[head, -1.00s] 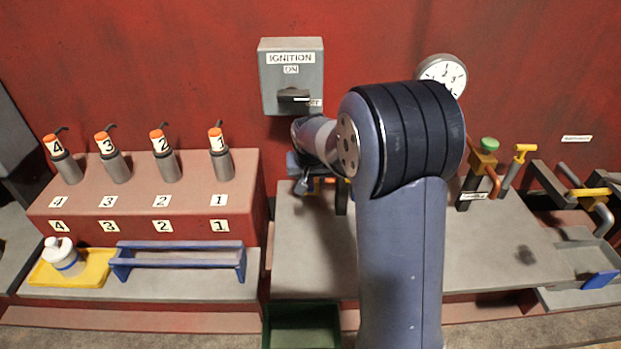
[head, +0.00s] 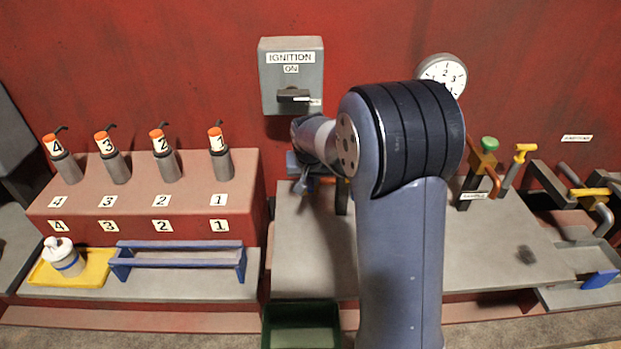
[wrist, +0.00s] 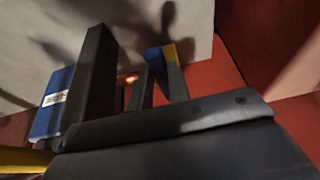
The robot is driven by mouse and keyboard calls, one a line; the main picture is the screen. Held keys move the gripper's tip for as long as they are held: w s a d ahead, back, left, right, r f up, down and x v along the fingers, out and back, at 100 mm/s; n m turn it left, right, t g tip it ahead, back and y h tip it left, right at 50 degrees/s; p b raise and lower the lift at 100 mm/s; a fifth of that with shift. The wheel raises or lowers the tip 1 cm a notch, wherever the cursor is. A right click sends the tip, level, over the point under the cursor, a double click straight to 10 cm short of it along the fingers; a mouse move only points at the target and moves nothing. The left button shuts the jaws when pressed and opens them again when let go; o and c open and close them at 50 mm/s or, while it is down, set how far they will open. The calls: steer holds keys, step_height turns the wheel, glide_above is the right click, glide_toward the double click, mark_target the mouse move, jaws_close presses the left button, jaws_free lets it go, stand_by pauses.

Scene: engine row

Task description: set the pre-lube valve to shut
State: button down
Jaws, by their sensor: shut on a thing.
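In the wrist view a blue block with a white label (wrist: 50,108), its last letters seeming to read LUBE, stands at the left, beside my gripper's large dark finger. My gripper (wrist: 132,75) has its dark fingers pointing up the picture. It is shut on what seems to be the pre-lube valve's handle, which is mostly hidden between the fingers. A blue and yellow piece (wrist: 155,54) shows near the right fingertip. In the head view, my arm hides most of the valve. A small orange part (head: 326,181) shows by my wrist below the ignition box. The handle's angle cannot be told.
The grey ignition box (head: 291,75) hangs on the red wall just above my wrist. A round gauge (head: 441,73) and a green-topped sample valve (head: 489,145) stand to the right. A green bin (head: 301,325) is in front. The grey bench (head: 480,240) is mostly clear.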

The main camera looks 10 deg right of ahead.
steer(key=shift+a, duration=0.1)
steer(key=shift+w+a+m+g+h+b, duration=0.35)
steer(key=shift+w+a+m+h, duration=0.35)
steer(key=shift+m, duration=1)
steer(key=shift+w+a+m+g+h+b, duration=0.4)
steer(key=shift+a+m, duration=0.45)
steer(key=shift+m, duration=0.85)
steer(key=shift+w+a+m+g+h+b, duration=0.15)
steer(key=shift+w+a+m+g+h, duration=0.5)
steer(key=shift+m, duration=1.05)
steer(key=shift+w+a+y, duration=0.15)
steer(key=shift+a+y, duration=0.05)
steer(key=shift+y, duration=0.05)
steer(key=c, duration=1.3)
jaws_free()
